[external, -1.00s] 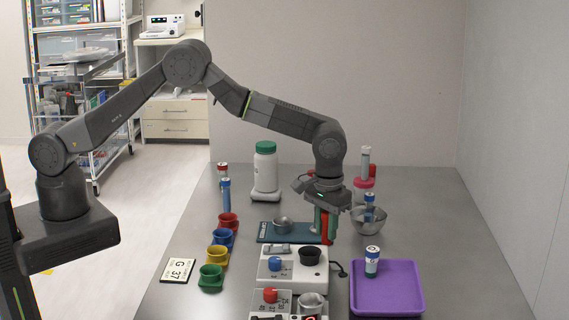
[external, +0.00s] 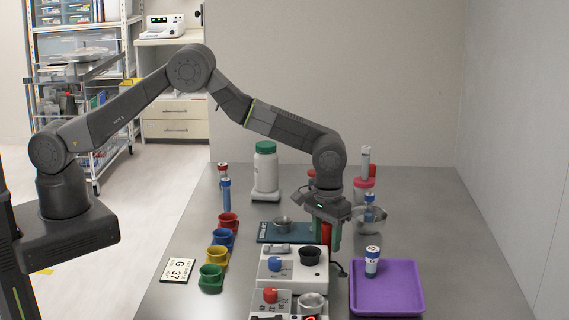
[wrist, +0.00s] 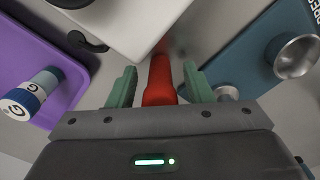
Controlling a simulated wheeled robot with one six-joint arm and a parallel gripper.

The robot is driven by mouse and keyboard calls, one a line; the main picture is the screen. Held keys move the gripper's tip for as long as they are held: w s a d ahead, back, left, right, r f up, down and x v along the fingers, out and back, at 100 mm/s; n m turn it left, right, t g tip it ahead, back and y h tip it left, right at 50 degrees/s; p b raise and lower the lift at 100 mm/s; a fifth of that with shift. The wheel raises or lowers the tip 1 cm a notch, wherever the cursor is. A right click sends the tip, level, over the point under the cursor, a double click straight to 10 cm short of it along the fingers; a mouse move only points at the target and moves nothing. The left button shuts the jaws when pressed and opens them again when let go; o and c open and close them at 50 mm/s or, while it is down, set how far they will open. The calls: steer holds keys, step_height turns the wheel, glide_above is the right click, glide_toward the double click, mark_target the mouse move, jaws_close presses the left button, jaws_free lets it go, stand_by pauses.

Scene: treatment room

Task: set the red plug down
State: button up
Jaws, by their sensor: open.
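The red plug (wrist: 160,82) stands between the two green fingers of my gripper (wrist: 158,88) in the wrist view, with a gap showing on each side. My gripper is open around it. In the external view my gripper (external: 327,232) is low over the table, just behind the white device, and the red plug (external: 326,232) shows between its fingers. The plug's lower end is hidden behind the white device, so I cannot tell from there whether it touches the table.
A white device (external: 277,277) with a blue knob stands in front. A purple tray (external: 408,297) holding a bottle is to the right. A teal mat (external: 266,232) with a metal cup is left, a metal bowl (external: 372,222) right. Coloured cups stand further left.

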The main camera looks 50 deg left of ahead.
step_height(320, 180, up, 12)
steer(key=shift+f+b, duration=0.25)
steer(key=shift+b, duration=0.7)
steer(key=shift+o, duration=0.5)
steer(key=shift+r, duration=0.35)
